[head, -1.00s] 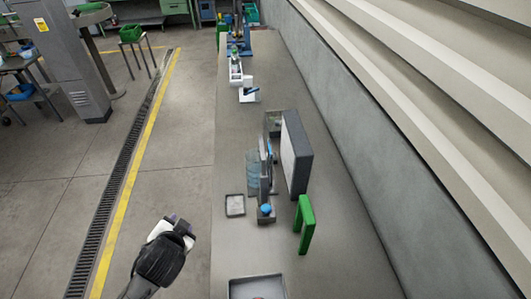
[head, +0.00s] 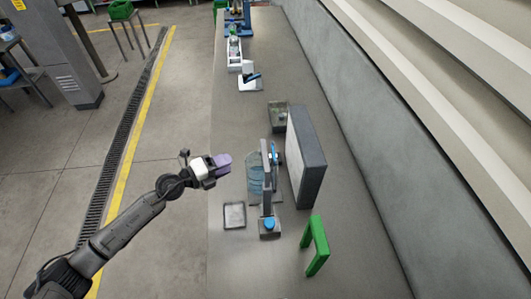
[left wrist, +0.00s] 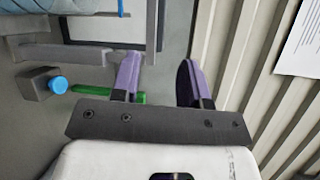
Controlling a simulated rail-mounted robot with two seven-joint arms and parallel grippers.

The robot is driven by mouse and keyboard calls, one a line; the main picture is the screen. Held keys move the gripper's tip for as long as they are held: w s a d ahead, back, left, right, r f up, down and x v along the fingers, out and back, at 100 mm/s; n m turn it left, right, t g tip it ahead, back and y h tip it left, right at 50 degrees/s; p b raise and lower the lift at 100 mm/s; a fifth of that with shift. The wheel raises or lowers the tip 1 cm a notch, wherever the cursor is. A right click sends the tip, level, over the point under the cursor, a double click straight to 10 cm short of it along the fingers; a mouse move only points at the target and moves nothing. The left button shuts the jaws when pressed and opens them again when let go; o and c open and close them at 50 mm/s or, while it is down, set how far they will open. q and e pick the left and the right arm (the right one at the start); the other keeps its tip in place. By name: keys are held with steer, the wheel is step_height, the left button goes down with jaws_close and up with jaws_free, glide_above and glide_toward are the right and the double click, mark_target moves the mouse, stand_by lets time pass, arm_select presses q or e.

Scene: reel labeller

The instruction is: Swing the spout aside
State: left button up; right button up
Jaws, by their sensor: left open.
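I cannot pick out a spout for sure. The closest fit is the upright grey device (head: 267,190) with blue parts on the bench, with a blue knob (head: 268,224) at its near end. A clear bluish cylinder (head: 256,172) stands at its left side. My left gripper (head: 222,161), with purple fingers, is open and empty, left of the device and apart from it. In the left wrist view a grey bar (left wrist: 70,54) and the blue knob (left wrist: 58,85) lie left of the fingers. My right gripper is not in view.
A large grey panel (head: 304,160) stands right of the device. A green arch (head: 316,245) stands near right, and a small square tray (head: 234,215) lies near left. A box (head: 278,115) and a white stand (head: 249,83) are farther back. The bench front is clear.

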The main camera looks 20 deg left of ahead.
mark_target(264, 154)
arm_select(q)
steer(key=shift+g, duration=0.4)
steer(key=x, duration=0.9)
steer(key=s+d+x, duration=0.1)
steer(key=x, duration=0.4)
steer(key=shift+f, duration=0.2)
steer(key=shift+c, duration=0.2)
steer(key=shift+a, duration=0.1)
jaws_close()
